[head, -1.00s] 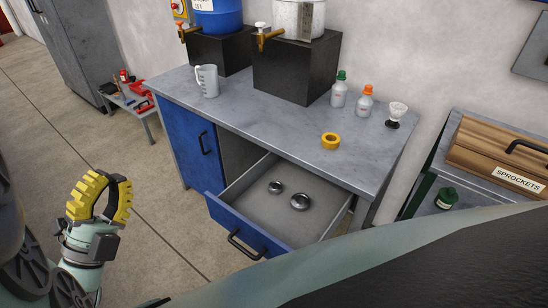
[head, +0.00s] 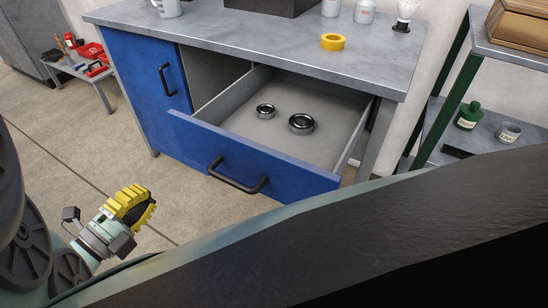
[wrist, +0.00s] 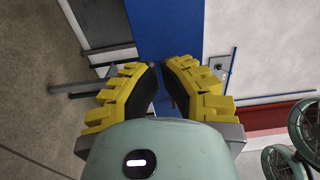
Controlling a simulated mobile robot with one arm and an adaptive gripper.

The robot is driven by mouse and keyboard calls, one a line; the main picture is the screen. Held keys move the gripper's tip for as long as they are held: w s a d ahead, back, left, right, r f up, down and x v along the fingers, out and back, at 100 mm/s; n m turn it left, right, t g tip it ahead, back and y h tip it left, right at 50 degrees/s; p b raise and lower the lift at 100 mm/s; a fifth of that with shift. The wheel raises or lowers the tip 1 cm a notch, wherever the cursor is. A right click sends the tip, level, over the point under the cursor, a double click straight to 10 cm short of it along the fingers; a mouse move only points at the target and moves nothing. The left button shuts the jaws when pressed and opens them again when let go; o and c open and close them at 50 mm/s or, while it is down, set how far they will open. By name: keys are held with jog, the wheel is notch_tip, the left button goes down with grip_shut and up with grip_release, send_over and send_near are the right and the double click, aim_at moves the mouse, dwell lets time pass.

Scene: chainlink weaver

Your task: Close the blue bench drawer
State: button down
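The blue bench drawer (head: 262,162) is pulled well out from the grey workbench. It has a blue front, a black bar handle (head: 237,176) and a grey inside. Two dark metal rings lie in it: a smaller one (head: 265,111) and a larger one (head: 301,124). My gripper (head: 140,200) has chunky yellow fingers. It is in front and to the left of the drawer front, below its handle in the picture, and apart from it. In the wrist view its fingertips (wrist: 160,66) come nearly together with nothing held. A blue panel shows beyond them.
The bench top (head: 270,35) bears a yellow tape roll (head: 333,42), a mug and bottles. A blue cabinet door (head: 147,75) is left of the drawer. A green-legged shelf (head: 452,93) stands at right.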

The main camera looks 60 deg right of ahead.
jog(key=d, duration=0.9)
jog(key=w+d, duration=0.1)
jog(key=d, duration=0.4)
jog(key=shift+d+f, duration=0.1)
jog(key=shift+f, duration=0.2)
jog(key=shift+d, duration=0.1)
jog(key=b, duration=1.1)
send_near(264, 99)
jog(key=d+r, duration=0.2)
jog(key=d, duration=0.1)
jog(key=d+r, duration=0.1)
jog(key=d, duration=0.1)
jog(key=d+b, duration=0.4)
jog(key=d, duration=0.1)
jog(key=shift+w+r+b, duration=0.15)
jog(key=shift+w+b, duration=0.1)
jog(key=shift+b, duration=0.05)
jog(key=shift+a, duration=0.1)
